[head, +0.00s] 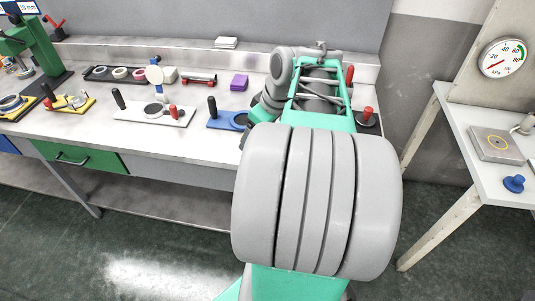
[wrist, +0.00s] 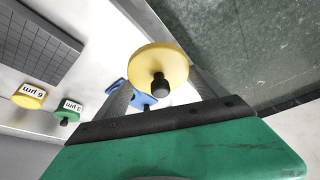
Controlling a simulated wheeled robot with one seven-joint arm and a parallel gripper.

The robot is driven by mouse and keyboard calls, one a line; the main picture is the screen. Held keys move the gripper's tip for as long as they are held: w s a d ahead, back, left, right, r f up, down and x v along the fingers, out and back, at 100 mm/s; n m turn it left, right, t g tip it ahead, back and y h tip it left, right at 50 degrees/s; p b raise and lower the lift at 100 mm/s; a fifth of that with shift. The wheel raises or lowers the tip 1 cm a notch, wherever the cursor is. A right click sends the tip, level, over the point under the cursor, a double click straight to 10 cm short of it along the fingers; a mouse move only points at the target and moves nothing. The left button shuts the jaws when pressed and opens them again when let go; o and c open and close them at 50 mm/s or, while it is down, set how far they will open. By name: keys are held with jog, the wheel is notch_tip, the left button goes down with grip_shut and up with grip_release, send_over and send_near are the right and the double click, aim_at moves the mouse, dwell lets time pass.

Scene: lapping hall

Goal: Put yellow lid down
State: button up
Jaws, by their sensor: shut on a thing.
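The yellow lid (wrist: 158,62) is a round disc with a black knob, seen in the wrist view close to the camera. My gripper (wrist: 160,88) is shut on it, with a finger on either side of the black knob. The lid hangs near the bench edge in that view, partly over a blue lid-like thing (wrist: 141,100). The gap beneath the lid cannot be judged. In the head view my own arm hides the gripper and the lid.
In the wrist view a yellow 6 µm disc (wrist: 31,96), a green 3 µm disc (wrist: 67,114) and a grey gridded plate (wrist: 40,42) lie left. In the head view the bench (head: 150,137) bears a white plate (head: 130,116) and a blue plate (head: 219,122). A side table (head: 465,140) stands right.

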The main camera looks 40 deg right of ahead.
jog(key=s+d+f, duration=0.1)
jog(key=s+d, duration=0.4)
jog(key=s, duration=0.1)
jog(key=shift+n, duration=0.4)
jog(key=w+d+f, duration=0.1)
jog(key=w+f, duration=0.2)
jog(key=w, duration=0.1)
jog(key=w+d+f, duration=0.2)
jog(key=w+f, duration=0.1)
jog(key=w, duration=0.1)
jog(key=w+d+f, duration=0.1)
jog(key=w+f, duration=0.3)
jog(key=shift+w+d, duration=0.3)
jog(key=shift+w, duration=0.1)
notch_tip(320, 180, down, 3)
jog(key=shift+r, duration=0.15)
jog(key=shift+f, duration=0.4)
jog(key=o, duration=1.3)
jog(key=shift+c, duration=0.2)
jog(key=shift+r, duration=0.15)
